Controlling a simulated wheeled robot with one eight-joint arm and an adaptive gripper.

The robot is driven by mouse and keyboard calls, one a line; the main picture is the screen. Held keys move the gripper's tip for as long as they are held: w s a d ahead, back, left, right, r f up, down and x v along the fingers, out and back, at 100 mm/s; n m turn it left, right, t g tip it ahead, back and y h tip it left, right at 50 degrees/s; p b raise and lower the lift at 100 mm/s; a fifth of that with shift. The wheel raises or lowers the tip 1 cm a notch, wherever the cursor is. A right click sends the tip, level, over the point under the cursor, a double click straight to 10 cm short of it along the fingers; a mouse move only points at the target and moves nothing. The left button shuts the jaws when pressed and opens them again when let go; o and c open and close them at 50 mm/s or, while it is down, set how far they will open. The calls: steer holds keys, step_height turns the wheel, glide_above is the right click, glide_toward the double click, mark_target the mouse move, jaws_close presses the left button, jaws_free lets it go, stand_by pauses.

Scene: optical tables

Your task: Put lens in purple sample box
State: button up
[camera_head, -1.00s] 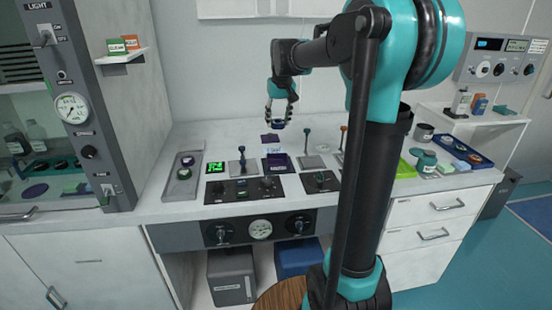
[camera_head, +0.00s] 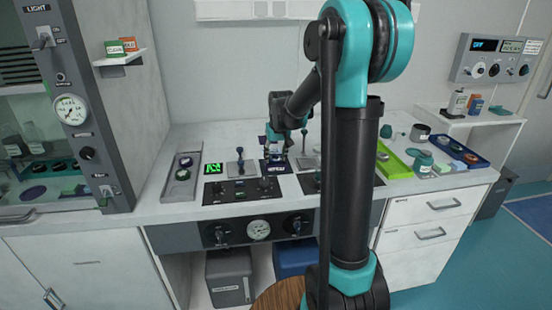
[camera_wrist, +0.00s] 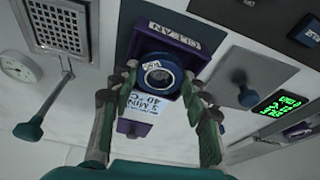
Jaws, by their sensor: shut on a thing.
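The lens (camera_wrist: 158,76), a round clear disc in a dark blue ring, shows between my gripper's fingers (camera_wrist: 160,85) in the wrist view. My gripper is shut on it. Behind it is the purple sample box (camera_wrist: 196,62), so the lens overlaps the box opening; I cannot tell whether it is above the rim or inside. In the head view my gripper (camera_head: 275,152) is low over the middle of the bench and hides most of the box.
A white card reading 3 MIN 40 (camera_wrist: 140,106) with a purple part stands close by the fingers. Small plates with upright levers flank the box, one at the left (camera_head: 240,166). A grey tray (camera_head: 181,186) and a green tray (camera_head: 392,164) lie farther out.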

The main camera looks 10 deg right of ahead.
steer(key=shift+s+f, duration=0.3)
steer(key=shift+f, duration=0.2)
steer(key=shift+c, duration=0.6)
steer(key=shift+s+f, duration=0.15)
steer(key=shift+f, duration=0.25)
steer(key=o, duration=1.3)
steer(key=shift+w+f, duration=0.3)
steer(key=shift+w+r, duration=0.1)
steer(key=shift+r, duration=0.4)
steer(key=v, duration=1.2)
steer(key=shift+r, duration=0.25)
